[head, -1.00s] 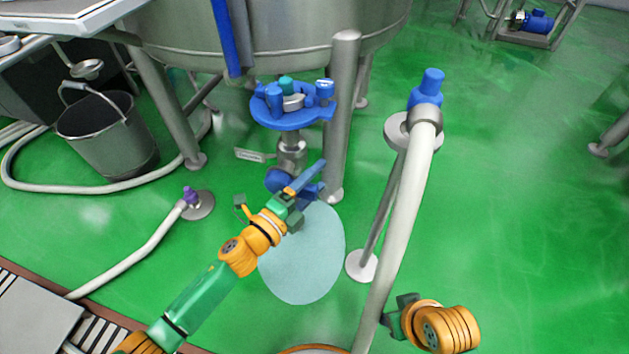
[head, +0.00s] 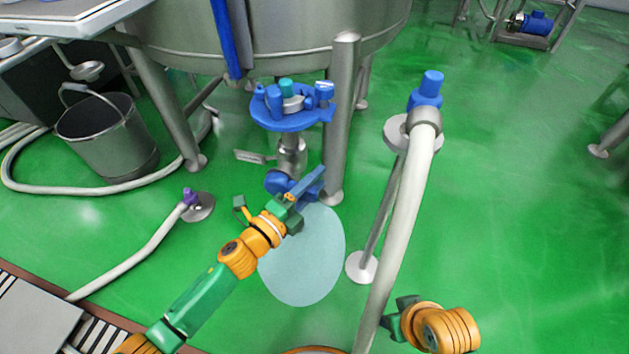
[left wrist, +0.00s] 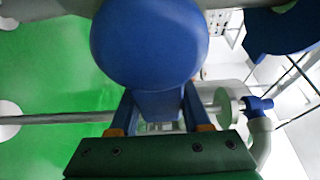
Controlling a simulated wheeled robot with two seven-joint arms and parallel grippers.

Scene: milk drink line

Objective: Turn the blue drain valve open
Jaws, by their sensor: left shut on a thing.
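The blue drain valve (head: 279,182) sits below the steel tank, under a steel pipe fitting. Its blue handle (head: 311,181) slants up to the right in the head view. My left gripper (head: 293,199) is at the handle and shut on it. In the left wrist view, the two fingers of my left gripper (left wrist: 159,122) stand on either side of a blue part, with a large round blue end (left wrist: 150,42) in front of the camera. My right gripper (head: 396,312) is low at the right, apart from the valve; its fingers are too small and turned to read.
The tank's steel leg (head: 341,120) stands just right of the valve. A blue tray (head: 293,121) with small items is above it. A white hose (head: 401,220) on a stand runs down at the right. A grey bucket (head: 108,143) stands left. A pale puddle (head: 303,262) lies below.

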